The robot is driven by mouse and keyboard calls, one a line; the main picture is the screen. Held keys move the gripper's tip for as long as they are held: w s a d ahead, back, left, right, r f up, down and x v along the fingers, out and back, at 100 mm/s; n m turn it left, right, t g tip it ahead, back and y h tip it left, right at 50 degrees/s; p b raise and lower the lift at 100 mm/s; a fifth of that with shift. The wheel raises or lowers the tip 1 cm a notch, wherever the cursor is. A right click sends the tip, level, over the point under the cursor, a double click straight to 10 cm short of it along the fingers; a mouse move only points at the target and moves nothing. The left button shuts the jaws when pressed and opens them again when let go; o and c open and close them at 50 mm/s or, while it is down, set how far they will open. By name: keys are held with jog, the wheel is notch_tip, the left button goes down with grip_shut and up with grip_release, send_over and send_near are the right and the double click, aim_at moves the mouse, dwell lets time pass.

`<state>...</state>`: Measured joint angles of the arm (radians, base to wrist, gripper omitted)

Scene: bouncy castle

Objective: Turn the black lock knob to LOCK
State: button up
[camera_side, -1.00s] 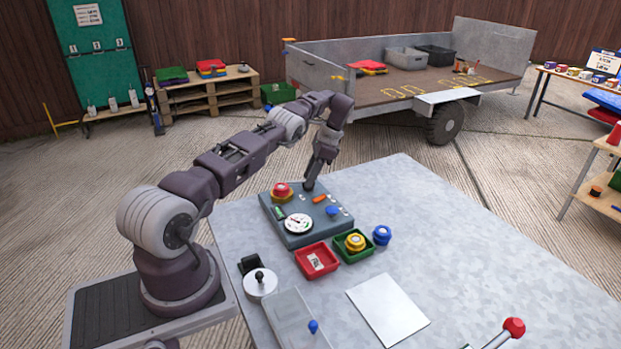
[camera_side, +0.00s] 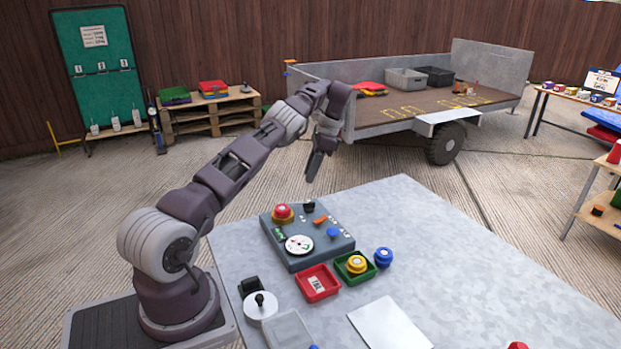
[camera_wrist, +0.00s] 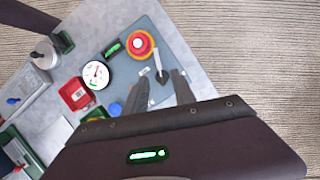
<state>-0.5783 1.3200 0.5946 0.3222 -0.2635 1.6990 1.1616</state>
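The black lock knob (camera_side: 308,206) stands at the back edge of the grey control panel (camera_side: 327,246), right of a red button on a yellow base (camera_side: 282,213). In the wrist view the black knob (camera_wrist: 162,77) shows just beyond my fingertips, with a pale pointer-like strip beside it; its labels are too small to read. My gripper (camera_side: 314,176) hangs above and behind the knob, clear of it. In the wrist view my gripper (camera_wrist: 159,84) has its two dark fingers apart, with nothing held between them.
The panel also carries a white dial (camera_side: 299,244), an orange switch (camera_side: 320,220) and a blue knob (camera_side: 334,233). A red tray (camera_side: 317,284) and a green tray (camera_side: 355,267) stand in front. The table's right side is mostly clear.

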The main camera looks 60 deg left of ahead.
aim_at(308, 203)
jog(key=f+t, duration=0.1)
jog(key=t, duration=0.1)
jog(key=s+f+t+h, duration=0.1)
jog(key=shift+f+t, duration=0.35)
jog(key=shift+t, duration=0.05)
notch_tip(308, 203, down, 7)
jog(key=shift+s, duration=0.1)
grip_shut()
